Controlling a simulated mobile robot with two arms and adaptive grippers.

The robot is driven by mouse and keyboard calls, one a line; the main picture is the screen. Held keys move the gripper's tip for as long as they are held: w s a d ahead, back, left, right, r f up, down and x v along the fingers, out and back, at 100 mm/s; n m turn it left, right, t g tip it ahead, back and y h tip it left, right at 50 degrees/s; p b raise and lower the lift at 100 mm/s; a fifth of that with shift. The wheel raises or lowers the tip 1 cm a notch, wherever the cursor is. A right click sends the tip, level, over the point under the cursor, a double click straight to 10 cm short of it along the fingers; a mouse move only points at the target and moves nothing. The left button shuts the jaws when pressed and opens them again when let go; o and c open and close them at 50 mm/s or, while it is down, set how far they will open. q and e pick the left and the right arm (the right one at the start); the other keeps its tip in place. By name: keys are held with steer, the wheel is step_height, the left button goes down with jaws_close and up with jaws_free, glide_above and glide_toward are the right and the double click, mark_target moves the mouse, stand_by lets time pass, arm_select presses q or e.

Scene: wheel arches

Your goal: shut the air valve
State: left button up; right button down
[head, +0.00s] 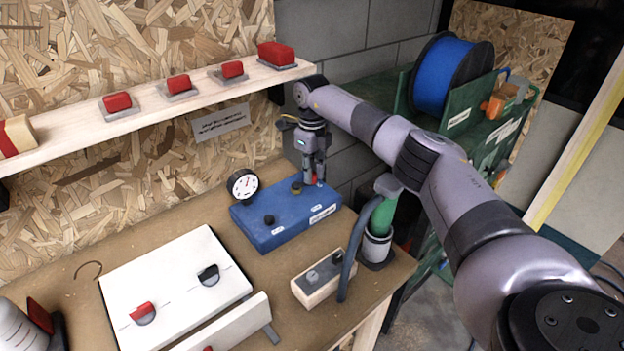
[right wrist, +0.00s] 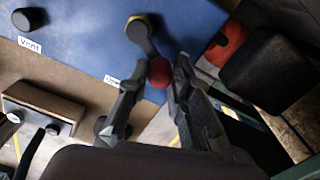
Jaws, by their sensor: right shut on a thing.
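A blue box (head: 265,228) stands on the workbench with a round white-faced gauge (head: 243,185) at its back left and dark knobs on top. The air valve's lever (right wrist: 147,42) is a short dark arm with a red ball end (right wrist: 160,73), on the blue panel in the right wrist view. My right gripper (head: 314,180) points down at the box's back right corner, shut on the red ball end, which sits between its fingertips (right wrist: 158,90). A "Vent" label (right wrist: 28,43) lies beside a separate black knob (right wrist: 28,18). My left gripper is not in view.
A white panel with red and black handles (head: 178,279) lies left. A shelf (head: 150,115) with red blocks runs behind.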

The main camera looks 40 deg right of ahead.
steer(key=n, duration=0.1)
steer(key=w+n+b, duration=0.1)
steer(key=n, duration=0.1)
steer(key=shift+w+d, duration=0.2)
steer(key=shift+w+r+n+b, duration=0.1)
steer(key=shift+w+n+b, duration=0.15)
steer(key=shift+n, duration=0.45)
steer(key=shift+w+n+b, duration=0.15)
steer(key=shift+w+n, duration=0.05)
steer(key=shift+n, duration=0.5)
steer(key=c, duration=1.4)
jaws_free()
steer(key=shift+r, duration=0.2)
step_height(320, 180, up, 7)
